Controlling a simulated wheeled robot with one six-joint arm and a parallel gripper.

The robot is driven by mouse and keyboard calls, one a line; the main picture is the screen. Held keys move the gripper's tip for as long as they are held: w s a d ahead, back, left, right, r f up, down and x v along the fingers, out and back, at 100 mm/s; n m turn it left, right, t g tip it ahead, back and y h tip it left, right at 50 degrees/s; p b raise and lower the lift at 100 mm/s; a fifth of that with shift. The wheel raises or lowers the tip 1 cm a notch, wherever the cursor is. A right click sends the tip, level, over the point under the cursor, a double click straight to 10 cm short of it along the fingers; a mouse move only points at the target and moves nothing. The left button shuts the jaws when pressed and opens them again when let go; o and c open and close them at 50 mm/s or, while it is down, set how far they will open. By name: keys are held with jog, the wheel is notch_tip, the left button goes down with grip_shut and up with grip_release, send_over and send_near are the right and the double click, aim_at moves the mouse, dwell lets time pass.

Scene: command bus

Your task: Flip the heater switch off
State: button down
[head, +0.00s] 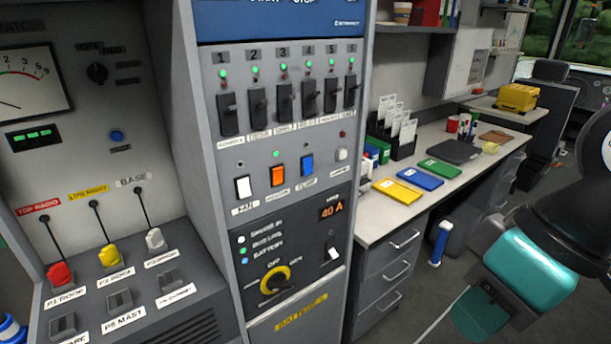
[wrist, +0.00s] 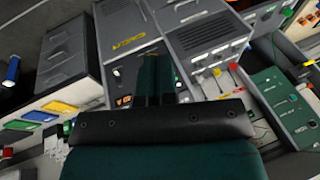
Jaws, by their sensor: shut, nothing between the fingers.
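The heater switch (head: 278,175) is an orange rocker in the head view, between a white rocker (head: 243,187) and a blue rocker (head: 307,165) on the grey panel. Its small label is blurred. A green lamp (head: 276,154) is lit just above it. My gripper shows in the wrist view as dark green fingers (wrist: 153,72), shut and empty. In the head view my teal arm end is at the lower right, well apart from the panel. In the wrist view the fingers and the black bar hide part of the panel, and I cannot make out the heater switch.
Several black breakers (head: 284,101) with green lamps stand above the rockers. A desk (head: 377,218) with colored folders stands right of the panel. Plugs on cables (head: 60,273) are at the left.

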jog(key=w+a+f+n+t+b, duration=0.1)
jog(key=w+f+n+t, duration=0.2)
jog(key=w, duration=0.4)
jog(key=w+a+f+n+t+b, duration=0.1)
jog(key=w+a+f+t+b, duration=0.1)
jog(key=w+t, duration=0.45)
jog(key=w+a+f+n+t+b, duration=0.1)
jog(key=w+f+n+t, duration=0.15)
jog(key=w, duration=0.65)
jog(key=a+n+t+y+b, duration=0.2)
jog(key=a+n+y, duration=0.6)
jog(key=n, duration=0.4)
jog(key=shift+s+a+r+t, duration=0.15)
jog(key=shift+a+r+t, duration=0.2)
jog(key=shift+t, duration=0.15)
